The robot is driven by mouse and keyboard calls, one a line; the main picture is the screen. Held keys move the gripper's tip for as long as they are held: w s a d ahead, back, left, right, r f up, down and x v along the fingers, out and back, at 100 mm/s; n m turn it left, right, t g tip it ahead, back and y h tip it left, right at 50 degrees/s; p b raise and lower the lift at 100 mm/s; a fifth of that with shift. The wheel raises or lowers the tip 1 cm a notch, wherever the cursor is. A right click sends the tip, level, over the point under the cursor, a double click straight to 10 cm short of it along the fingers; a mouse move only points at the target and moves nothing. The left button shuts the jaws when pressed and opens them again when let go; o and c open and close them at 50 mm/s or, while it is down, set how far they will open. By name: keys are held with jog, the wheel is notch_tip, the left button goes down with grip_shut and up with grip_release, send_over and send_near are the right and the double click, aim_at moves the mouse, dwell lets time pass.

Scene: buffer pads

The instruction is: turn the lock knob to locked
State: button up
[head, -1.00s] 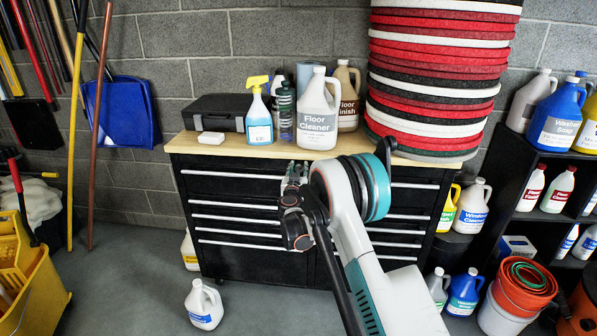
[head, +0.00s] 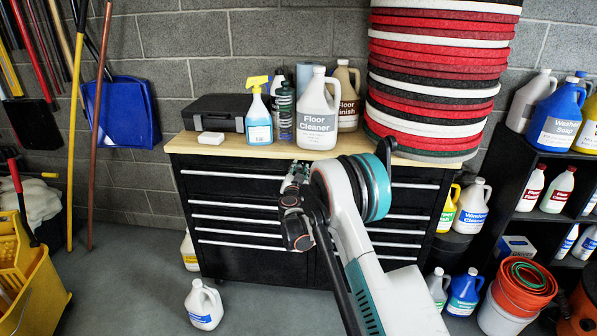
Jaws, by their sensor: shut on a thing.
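The black tool chest (head: 230,262) with silver drawer handles and a wooden top stands in the middle of the head view. My gripper (head: 296,172) is at the chest's upper front, just below the edge of the wooden top. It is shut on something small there. The lock knob itself cannot be made out, as my gripper and arm cover that part of the chest front. Whether the knob is turned cannot be seen.
On the wooden top (head: 185,146) stand a floor cleaner jug (head: 317,115), a spray bottle (head: 258,118), a dark case (head: 215,112) and a tall stack of pads (head: 440,70). A white jug (head: 204,306) stands on the floor at the front left. Shelves (head: 520,190) are at the right.

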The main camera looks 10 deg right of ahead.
jog(key=shift+m, duration=1.3)
jog(key=o, duration=1)
jog(key=shift+s, duration=0.2)
jog(key=shift+v, duration=3.85)
